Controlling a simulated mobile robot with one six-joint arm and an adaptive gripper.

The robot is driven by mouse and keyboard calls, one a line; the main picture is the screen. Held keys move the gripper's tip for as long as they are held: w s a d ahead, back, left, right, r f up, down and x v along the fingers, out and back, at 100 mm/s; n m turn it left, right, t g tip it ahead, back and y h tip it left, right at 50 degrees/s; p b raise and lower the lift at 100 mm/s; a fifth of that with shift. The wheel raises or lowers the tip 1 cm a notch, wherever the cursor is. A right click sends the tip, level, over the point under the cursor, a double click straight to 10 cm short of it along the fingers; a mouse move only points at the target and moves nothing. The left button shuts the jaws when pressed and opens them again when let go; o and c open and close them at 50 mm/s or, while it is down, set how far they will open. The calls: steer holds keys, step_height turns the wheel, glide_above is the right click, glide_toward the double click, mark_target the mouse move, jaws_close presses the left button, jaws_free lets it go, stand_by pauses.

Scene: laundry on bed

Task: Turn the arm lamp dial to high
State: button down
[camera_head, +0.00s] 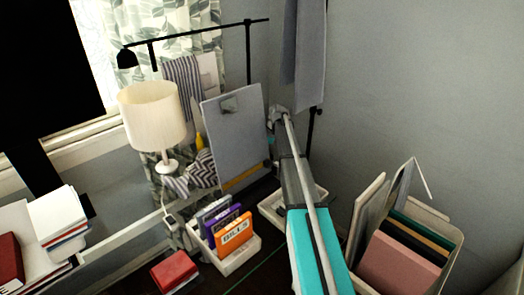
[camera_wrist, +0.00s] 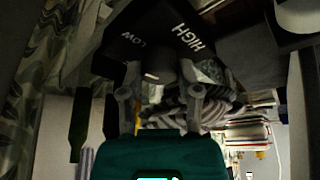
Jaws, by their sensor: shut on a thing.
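The black arm lamp (camera_head: 200,32) stands at the back, its shade hanging at the left end of a long horizontal arm. In the wrist view its black dial box (camera_wrist: 160,35) carries the white words LOW on the left and HIGH on the right. The dial (camera_wrist: 152,74) is a small knob with a pale face below the words. My gripper (camera_wrist: 157,72) has its fingers on either side of the dial and is shut on it. Which mark the dial points to is too dark to tell. The head view shows my gripper (camera_head: 277,112) beside the grey board; the dial is not distinguishable there.
A grey clipboard-like board (camera_head: 235,140) stands left of my gripper. A white table lamp (camera_head: 153,115), a bin with a BILLS folder (camera_head: 234,235) and a file box (camera_head: 400,265) stand nearby. Grey cloth (camera_head: 303,55) hangs above, and the wall is close on the right.

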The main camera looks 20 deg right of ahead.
steer(key=m, duration=0.1)
steer(key=m+t, duration=0.1)
steer(key=m, duration=0.1)
steer(key=shift+s+a+m, duration=0.15)
steer(key=shift+a+m, duration=0.05)
steer(key=shift+m, duration=0.1)
steer(key=shift+m+t+h, duration=0.6)
steer(key=shift+m+t, duration=0.1)
steer(key=shift+m, duration=0.9)
steer(key=shift+d, duration=0.1)
steer(key=shift+c, duration=1.5)
jaws_free()
steer(key=shift+n, duration=0.4)
